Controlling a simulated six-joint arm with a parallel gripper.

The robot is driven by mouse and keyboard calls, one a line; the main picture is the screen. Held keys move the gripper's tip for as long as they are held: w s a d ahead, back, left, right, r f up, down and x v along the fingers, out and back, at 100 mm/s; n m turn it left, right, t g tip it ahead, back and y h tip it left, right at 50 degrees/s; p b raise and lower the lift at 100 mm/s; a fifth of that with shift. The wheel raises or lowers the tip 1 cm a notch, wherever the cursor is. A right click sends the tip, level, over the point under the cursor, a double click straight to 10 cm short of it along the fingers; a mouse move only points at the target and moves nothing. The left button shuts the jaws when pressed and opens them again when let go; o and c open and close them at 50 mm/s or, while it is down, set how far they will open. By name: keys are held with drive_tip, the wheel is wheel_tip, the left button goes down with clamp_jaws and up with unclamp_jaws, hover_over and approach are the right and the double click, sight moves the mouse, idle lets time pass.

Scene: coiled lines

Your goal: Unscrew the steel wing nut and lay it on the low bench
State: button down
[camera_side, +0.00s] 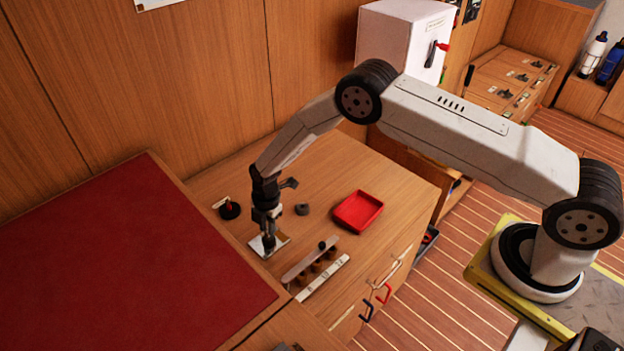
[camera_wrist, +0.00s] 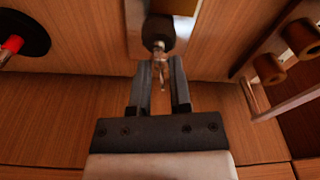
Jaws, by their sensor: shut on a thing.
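My gripper (camera_side: 268,246) points down over a pale metal plate (camera_side: 283,239) on the wooden cabinet top. In the wrist view the two fingers of my gripper (camera_wrist: 161,88) stand close on either side of a small shiny metal piece, the steel wing nut (camera_wrist: 162,72). A dark round stud end (camera_wrist: 158,46) shows just beyond it, in front of the plate. I cannot tell whether the nut is still on the thread. A narrow plank on short brown cylinders, possibly the low bench (camera_side: 297,271), lies right of the plate; I cannot be sure of it.
A red tray (camera_side: 358,211) lies to the right, with a small dark grey ring (camera_side: 302,209) left of it. A black disc with a red knob (camera_side: 229,210) stands to the left. A pale labelled strip (camera_side: 323,277) lies in front of the plank. The cabinet top behind is clear.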

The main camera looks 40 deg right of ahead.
drive_tip(key=shift+r, duration=1.55)
drive_tip(key=s+d+r+m+t, duration=0.1)
drive_tip(key=s+d+m, duration=0.3)
drive_tip(key=m, duration=0.6)
drive_tip(key=s+d+r+m+h, duration=0.1)
drive_tip(key=s+d+r+m, duration=0.2)
drive_tip(key=d+m, duration=0.4)
drive_tip(key=shift+s+d+r+m+t, duration=0.3)
drive_tip(key=shift+r+m, duration=0.55)
drive_tip(key=shift+m, duration=1.05)
drive_tip(key=shift+a, duration=0.1)
